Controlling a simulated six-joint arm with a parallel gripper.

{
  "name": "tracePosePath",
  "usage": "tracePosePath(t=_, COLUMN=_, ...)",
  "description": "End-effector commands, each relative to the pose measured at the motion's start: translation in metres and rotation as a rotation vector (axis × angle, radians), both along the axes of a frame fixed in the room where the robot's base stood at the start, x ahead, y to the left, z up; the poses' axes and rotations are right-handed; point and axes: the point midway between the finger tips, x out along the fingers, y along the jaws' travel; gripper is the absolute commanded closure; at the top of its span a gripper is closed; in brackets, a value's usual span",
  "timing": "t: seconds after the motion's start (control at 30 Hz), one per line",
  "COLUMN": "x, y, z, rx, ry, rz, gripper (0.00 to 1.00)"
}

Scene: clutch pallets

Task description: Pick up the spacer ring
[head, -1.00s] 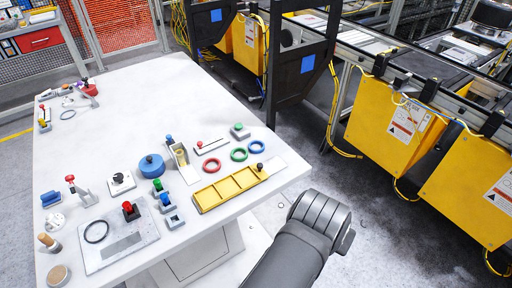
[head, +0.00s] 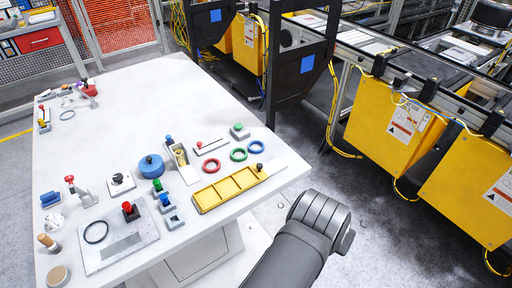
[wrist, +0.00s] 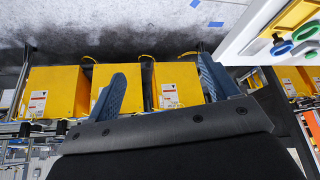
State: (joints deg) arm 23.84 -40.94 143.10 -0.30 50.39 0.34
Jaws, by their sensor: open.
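Several rings lie flat on the white table; I cannot tell which one is the spacer ring. A red ring (head: 211,166), a green ring (head: 238,155) and a blue ring (head: 254,147) lie in a row behind the yellow tray. A thin black ring (head: 96,232) lies on a grey plate at the front left. My gripper (wrist: 161,67) is open and empty in the wrist view, its two blue fingers wide apart. It is away from the table, over the floor side. The head view shows only my arm, not the fingers.
The yellow compartment tray (head: 228,188) sits near the table's right edge. A blue round block (head: 151,166), a red-knobbed part (head: 130,211) and other small parts crowd the front. The middle and back of the white table (head: 160,100) are clear. Yellow boxes (head: 390,122) stand right.

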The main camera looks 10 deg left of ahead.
Motion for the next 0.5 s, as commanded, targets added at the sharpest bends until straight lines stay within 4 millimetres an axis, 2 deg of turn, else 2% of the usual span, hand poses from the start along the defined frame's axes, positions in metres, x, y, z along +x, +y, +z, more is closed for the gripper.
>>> tracePosePath(t=0.17, x=0.001, y=0.0, z=0.001, rx=0.006, ry=0.0, rz=-0.006, gripper=0.2)
tracePosePath(t=0.27, x=0.007, y=0.0, z=0.009, rx=0.056, ry=-0.003, rz=-0.062, gripper=0.2)
tracePosePath(t=0.37, x=0.022, y=0.0, z=0.029, rx=0.172, ry=-0.009, rz=-0.195, gripper=0.2)
tracePosePath(t=0.5, x=0.057, y=0.001, z=0.068, rx=0.417, ry=-0.005, rz=-0.471, gripper=0.2)
